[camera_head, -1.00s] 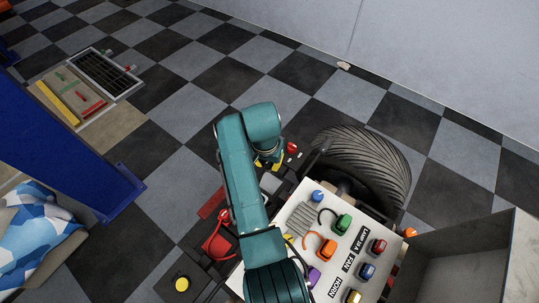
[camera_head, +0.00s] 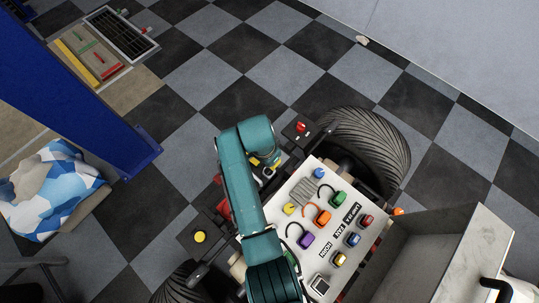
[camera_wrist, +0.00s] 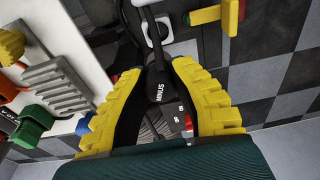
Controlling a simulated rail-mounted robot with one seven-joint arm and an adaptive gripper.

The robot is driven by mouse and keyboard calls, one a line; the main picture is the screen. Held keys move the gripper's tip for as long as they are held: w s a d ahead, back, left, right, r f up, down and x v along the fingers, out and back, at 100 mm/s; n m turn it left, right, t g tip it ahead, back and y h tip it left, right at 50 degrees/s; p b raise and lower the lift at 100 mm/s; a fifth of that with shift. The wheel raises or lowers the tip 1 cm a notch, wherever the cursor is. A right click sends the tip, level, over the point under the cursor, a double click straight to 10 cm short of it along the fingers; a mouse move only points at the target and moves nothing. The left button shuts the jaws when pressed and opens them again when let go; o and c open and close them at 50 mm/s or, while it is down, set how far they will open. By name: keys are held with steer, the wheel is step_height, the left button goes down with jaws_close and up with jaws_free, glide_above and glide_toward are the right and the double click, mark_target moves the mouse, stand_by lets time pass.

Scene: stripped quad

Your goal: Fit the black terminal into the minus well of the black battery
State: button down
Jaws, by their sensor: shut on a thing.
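My gripper (camera_wrist: 165,75) has yellow ribbed fingers. It is shut on the black terminal (camera_wrist: 158,90), which carries the word MINUS in white. I cannot tell whether the terminal touches the well. In the head view my gripper (camera_head: 264,162) is at the left of the white panel, and my arm hides most of the battery area.
A white panel (camera_head: 310,220) with coloured buttons and knobs lies right of my arm. A large tyre (camera_head: 365,140) stands behind it. An open grey bin (camera_head: 440,235) is at the right. In the wrist view a yellow-and-red handle (camera_wrist: 222,14) is near the gripper.

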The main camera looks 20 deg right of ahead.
steer(key=shift+f, duration=0.1)
steer(key=shift+m+g, duration=0.3)
steer(key=shift+m, duration=0.4)
steer(key=shift+w+f+b, duration=0.15)
steer(key=shift+f+b, duration=1.9)
steer(key=shift+f, duration=0.75)
steer(key=shift+r+p, duration=0.1)
steer(key=shift+p, duration=0.7)
steer(key=shift+f+b, duration=0.85)
steer(key=shift+f, duration=0.7)
steer(key=c, duration=1)
jaws_free()
steer(key=r, duration=0.8)
steer(key=a+r, duration=0.1)
steer(key=r, duration=0.3)
